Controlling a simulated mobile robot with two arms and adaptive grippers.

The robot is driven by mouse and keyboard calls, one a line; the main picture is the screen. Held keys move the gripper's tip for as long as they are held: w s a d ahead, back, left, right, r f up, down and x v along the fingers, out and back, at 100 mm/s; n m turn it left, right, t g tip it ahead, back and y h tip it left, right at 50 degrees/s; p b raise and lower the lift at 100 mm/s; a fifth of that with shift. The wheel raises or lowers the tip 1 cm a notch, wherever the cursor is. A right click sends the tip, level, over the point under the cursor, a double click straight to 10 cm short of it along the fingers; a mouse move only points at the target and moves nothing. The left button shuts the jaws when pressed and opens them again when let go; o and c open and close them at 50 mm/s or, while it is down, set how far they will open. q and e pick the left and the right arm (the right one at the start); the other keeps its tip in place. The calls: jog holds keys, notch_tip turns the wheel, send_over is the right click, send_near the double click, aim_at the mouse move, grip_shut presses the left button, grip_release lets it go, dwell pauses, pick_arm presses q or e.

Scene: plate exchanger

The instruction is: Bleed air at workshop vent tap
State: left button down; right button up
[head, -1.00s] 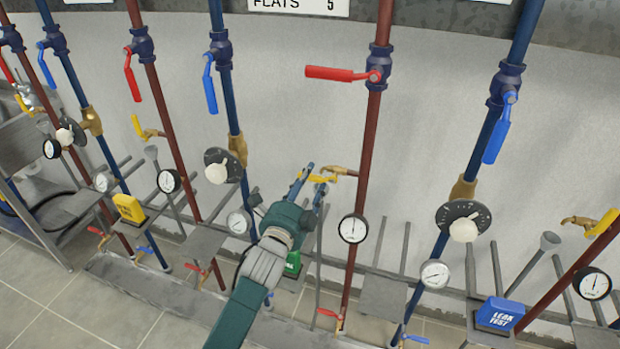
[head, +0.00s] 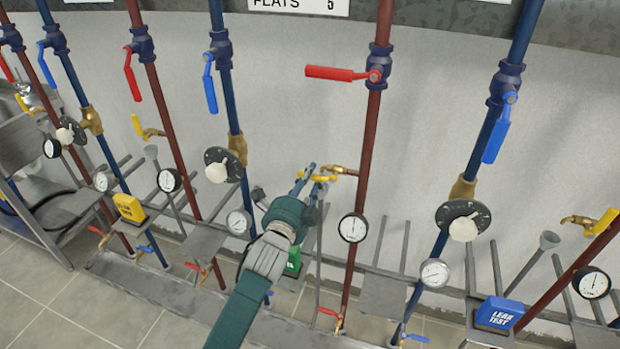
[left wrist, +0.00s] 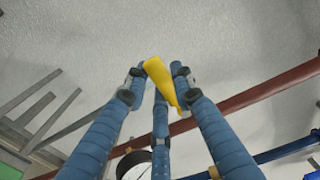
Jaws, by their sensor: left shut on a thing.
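The vent tap is a small brass tap (head: 342,171) on the red pipe under the FLATS 5 sign. Its yellow lever (head: 323,178) points left from the tap in the head view. My left gripper (head: 309,177) is shut on this lever. In the left wrist view the blue fingers (left wrist: 158,85) close around the yellow lever (left wrist: 162,82), which shows between their tips. The fingers cover part of the lever in the head view. My right gripper is in neither view.
A red lever (head: 335,73) sits higher on the same red pipe (head: 362,145), and a gauge (head: 353,228) sits below the tap. A blue pipe with a dial valve (head: 463,220) stands to the right. A blue leak test box (head: 499,314) is at lower right.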

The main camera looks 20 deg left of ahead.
aim_at(315, 174)
pick_arm(q)
jog(key=shift+r, duration=0.15)
notch_tip(315, 174, up, 2)
jog(key=m+p, duration=0.1)
jog(key=m, duration=0.1)
jog(key=m+p, duration=0.2)
jog(key=shift+d+r+m, duration=0.1)
jog(key=shift+r+m, duration=0.1)
jog(key=shift+m, duration=0.1)
jog(key=m+p, duration=0.1)
jog(key=r+m+p, duration=0.1)
jog(key=m, duration=0.1)
jog(key=d+r+m+p, duration=0.1)
jog(key=shift+d+m, duration=0.1)
jog(key=shift+m, duration=0.2)
jog(key=m+p, duration=0.1)
jog(key=d+r+m+p, duration=0.1)
jog(key=m, duration=0.1)
jog(key=m+p, duration=0.1)
jog(key=shift+d+r, duration=0.2)
jog(key=shift+d, duration=0.15)
jog(key=shift+d+r+m+p, duration=0.15)
jog(key=shift+d+m+p, duration=0.3)
jog(key=shift+m, duration=0.55)
jog(key=shift+s+d+m+p, duration=0.1)
jog(key=shift+d+m+p, duration=0.3)
jog(key=shift+m, duration=0.3)
jog(key=shift+d+m+p, duration=0.2)
jog(key=shift+m+p, duration=0.25)
jog(key=shift+m, duration=0.25)
